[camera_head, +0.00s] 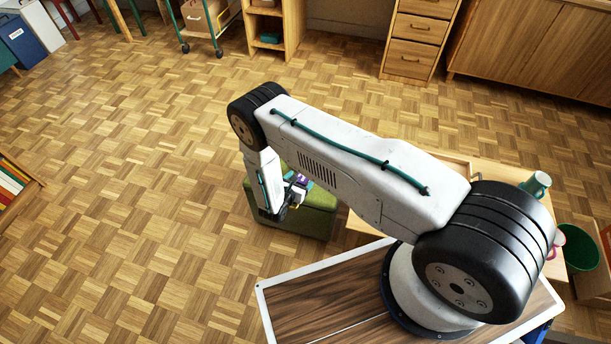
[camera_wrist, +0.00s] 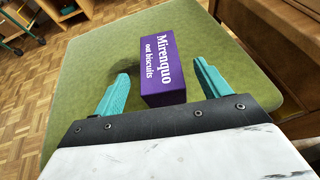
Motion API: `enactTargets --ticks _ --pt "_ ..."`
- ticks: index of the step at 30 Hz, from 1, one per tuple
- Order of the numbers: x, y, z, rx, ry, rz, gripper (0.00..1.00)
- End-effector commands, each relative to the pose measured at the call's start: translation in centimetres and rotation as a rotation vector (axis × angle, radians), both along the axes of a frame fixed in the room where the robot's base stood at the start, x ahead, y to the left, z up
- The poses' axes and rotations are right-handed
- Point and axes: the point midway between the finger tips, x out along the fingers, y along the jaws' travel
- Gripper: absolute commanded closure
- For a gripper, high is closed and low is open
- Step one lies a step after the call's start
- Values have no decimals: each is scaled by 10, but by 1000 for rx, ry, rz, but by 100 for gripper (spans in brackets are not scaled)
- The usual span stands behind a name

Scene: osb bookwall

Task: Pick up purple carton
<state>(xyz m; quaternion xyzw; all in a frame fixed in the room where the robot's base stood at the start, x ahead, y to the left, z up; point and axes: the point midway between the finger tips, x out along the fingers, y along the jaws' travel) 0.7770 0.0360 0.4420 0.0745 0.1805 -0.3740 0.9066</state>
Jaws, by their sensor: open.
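The purple carton (camera_wrist: 163,69), marked "Mirenquo oat biscuits", lies on the green cushioned stool (camera_wrist: 85,62) in the wrist view. My gripper (camera_wrist: 167,80) is open, with one teal finger to the left of the carton and one to the right. The carton's near end reaches in between the fingers, and a gap shows on each side. In the head view a small part of the carton (camera_head: 303,181) shows beside my wrist, above the green stool (camera_head: 318,222). My arm hides much of the stool there.
A light wooden table (camera_head: 496,171) stands right of the stool, partly behind my arm, with a teal cup (camera_head: 536,184) on it. A green bin (camera_head: 578,248) is beyond it. A bookshelf (camera_head: 15,190) is at the left edge. The parquet floor between is clear.

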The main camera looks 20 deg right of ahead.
Motion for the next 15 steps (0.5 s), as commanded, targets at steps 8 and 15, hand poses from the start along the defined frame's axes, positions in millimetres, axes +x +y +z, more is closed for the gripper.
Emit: enactTargets --ticks 8,15 --pt "26 -27 -14 0 -1 -4 25" --pt "31 -30 -16 -1 0 -1 25"
